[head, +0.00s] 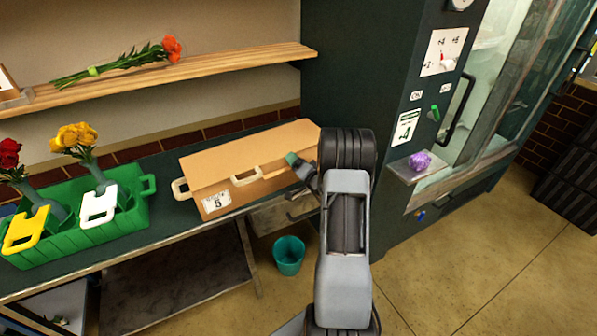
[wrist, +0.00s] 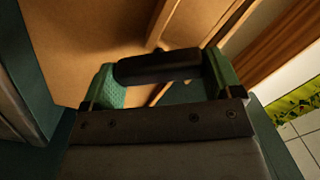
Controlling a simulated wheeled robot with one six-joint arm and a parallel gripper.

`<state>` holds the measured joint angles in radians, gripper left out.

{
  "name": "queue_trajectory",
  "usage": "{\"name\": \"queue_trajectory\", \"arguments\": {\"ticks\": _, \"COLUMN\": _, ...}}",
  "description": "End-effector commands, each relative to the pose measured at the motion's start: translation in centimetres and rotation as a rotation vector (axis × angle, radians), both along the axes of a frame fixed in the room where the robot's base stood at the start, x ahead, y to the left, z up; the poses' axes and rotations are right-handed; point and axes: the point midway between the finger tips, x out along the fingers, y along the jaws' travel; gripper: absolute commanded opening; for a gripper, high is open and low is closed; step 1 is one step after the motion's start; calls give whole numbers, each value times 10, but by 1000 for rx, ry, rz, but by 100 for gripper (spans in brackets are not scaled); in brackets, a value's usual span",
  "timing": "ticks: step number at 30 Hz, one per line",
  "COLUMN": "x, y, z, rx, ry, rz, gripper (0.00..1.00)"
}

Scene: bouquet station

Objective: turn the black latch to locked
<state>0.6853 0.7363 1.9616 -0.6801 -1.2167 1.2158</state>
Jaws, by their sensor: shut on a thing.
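A tan flower box (head: 250,165) with cream handles and a white label marked 5 lies on the dark worktop. My gripper (head: 299,168) is at the box's front right part, and one green fingertip shows there. In the wrist view, my gripper (wrist: 160,80) has its two green finger pads at either end of the black latch (wrist: 158,67) and is shut on it. The latch lies across the picture, in front of the tan box surface (wrist: 90,45). In the head view the latch cannot be made out; my gripper and arm cover that area.
A green crate (head: 130,215) with flower vases and yellow and white tags stands left on the worktop (head: 160,240). A wooden shelf (head: 230,68) with orange flowers is above. A dark cabinet (head: 360,80) with a purple flower on its ledge is right. A teal bucket (head: 289,256) stands below.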

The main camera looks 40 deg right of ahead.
Motion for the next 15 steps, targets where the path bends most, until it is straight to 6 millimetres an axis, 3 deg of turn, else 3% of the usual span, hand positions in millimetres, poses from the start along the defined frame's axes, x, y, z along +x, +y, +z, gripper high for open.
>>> {"name": "queue_trajectory", "arguments": {"ticks": 1, "x": 0, "y": 0, "z": -7, "rx": -46, "ry": 1, "rz": -1, "gripper": 61}}
{"name": "queue_trajectory", "arguments": {"ticks": 15, "x": 0, "y": 2, "z": -4, "rx": -454, "ry": 23, "rz": 0, "gripper": 61}}
